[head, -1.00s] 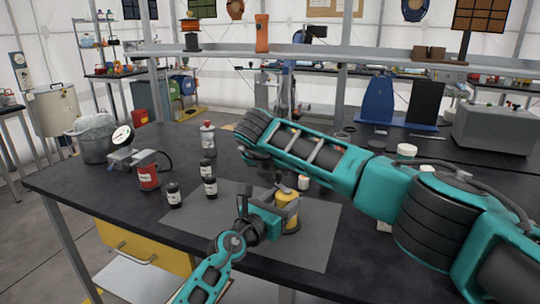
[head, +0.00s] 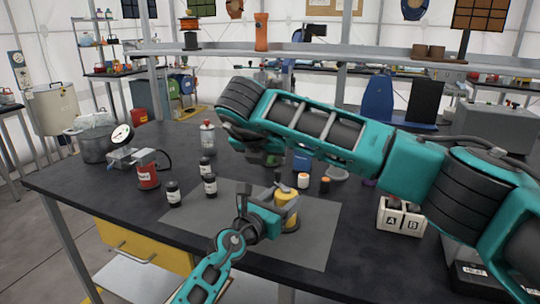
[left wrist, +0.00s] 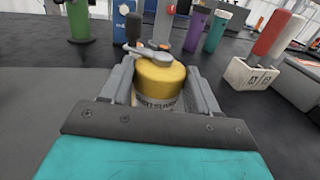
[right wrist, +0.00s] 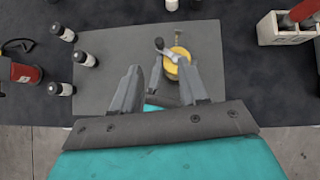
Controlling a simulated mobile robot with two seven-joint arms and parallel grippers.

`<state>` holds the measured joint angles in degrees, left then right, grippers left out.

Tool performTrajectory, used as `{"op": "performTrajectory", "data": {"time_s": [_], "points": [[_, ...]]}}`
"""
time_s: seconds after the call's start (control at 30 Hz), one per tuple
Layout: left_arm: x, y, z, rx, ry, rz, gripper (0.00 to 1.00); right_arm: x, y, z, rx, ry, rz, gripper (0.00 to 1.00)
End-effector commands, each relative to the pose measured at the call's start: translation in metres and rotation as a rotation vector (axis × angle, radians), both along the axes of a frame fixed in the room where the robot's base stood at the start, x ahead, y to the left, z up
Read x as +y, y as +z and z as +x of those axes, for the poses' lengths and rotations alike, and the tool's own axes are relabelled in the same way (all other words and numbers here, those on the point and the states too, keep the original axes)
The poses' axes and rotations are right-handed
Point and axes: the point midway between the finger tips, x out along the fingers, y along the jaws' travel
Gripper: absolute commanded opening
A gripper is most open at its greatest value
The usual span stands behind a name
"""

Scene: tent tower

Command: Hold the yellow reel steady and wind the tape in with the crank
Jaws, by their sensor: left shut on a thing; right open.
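The yellow reel (head: 286,212) stands upright on the grey mat (head: 312,248). My left gripper (left wrist: 160,82) is shut around the reel's sides, with a finger on each side. The reel (left wrist: 158,72) has a pale printed label and a metal crank (left wrist: 145,52) on top, ending in a dark knob (left wrist: 133,27). In the right wrist view, the crank knob (right wrist: 159,43) is up and left of the reel (right wrist: 178,68). My right gripper (right wrist: 160,68) is open and empty, pointing down toward the reel. In the head view my right arm hides its fingers. I cannot make out the tape.
A white caddy marked A and B (head: 401,216) stands to the right. Small containers (head: 303,181) stand behind the reel. The mat's front is clear.

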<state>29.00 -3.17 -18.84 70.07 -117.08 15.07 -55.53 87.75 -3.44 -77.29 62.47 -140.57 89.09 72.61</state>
Motion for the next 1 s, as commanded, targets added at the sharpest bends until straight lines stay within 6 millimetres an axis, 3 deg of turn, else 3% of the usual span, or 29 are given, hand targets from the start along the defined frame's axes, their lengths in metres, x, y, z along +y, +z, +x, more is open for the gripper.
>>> {"op": "performTrajectory", "data": {"time_s": [0.17,0.53,0.77,1.0], "points": [[0.001,-0.004,0.000,0.005,0.002,0.005,0.09,0.002,-0.008,0.001,0.052,0.109,0.014,0.43],[0.001,-0.004,0.000,0.005,0.002,0.005,0.09,0.019,-0.023,-0.014,0.173,0.687,0.209,0.43],[0.001,-0.004,0.000,0.005,0.001,0.005,0.09,0.015,-0.017,-0.025,0.086,0.970,0.336,0.43],[0.001,-0.004,0.000,0.005,0.001,0.005,0.09,-0.009,-0.018,-0.022,-0.091,1.130,0.373,0.43]]}}
